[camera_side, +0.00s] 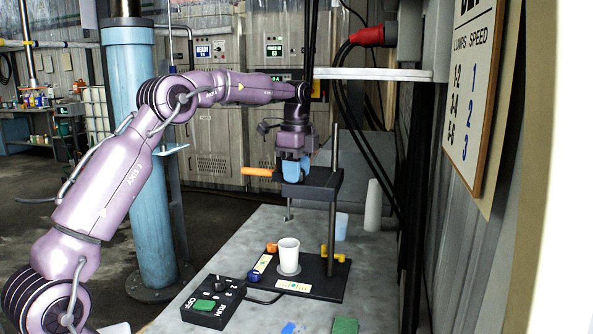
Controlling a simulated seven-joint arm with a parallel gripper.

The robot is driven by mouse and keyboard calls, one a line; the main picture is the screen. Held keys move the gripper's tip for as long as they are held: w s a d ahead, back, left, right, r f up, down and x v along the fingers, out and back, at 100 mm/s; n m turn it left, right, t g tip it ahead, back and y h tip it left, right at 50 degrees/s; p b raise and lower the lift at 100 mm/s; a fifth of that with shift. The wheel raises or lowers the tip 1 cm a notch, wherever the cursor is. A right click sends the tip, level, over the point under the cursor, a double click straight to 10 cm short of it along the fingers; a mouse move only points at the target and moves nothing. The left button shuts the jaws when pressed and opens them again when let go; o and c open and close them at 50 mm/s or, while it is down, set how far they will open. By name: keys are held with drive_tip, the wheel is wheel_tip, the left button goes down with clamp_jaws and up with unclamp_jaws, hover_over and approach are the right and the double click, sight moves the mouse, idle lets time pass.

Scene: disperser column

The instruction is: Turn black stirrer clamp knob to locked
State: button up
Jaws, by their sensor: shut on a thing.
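The stirrer head (312,187) is a dark block on an upright grey rod (333,215), above a black base plate (325,285). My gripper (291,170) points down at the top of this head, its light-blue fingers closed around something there. The black clamp knob cannot be made out apart from the fingers and the dark head. What is gripped sits where the knob would be, but is hidden, and so is its turned position. An orange handle (257,173) sticks out to the left of the head. A white cup (288,256) stands on the base plate below.
A black control box (213,302) with a green button lies front left on the grey table. Orange and yellow knobs (338,257) sit on the base. A white cylinder (373,205) stands behind at right. A shelf (372,74) juts out above right, with dark cables hanging.

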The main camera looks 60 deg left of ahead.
drive_tip(key=o, duration=0.9)
drive_tip(key=shift+r, duration=3.8)
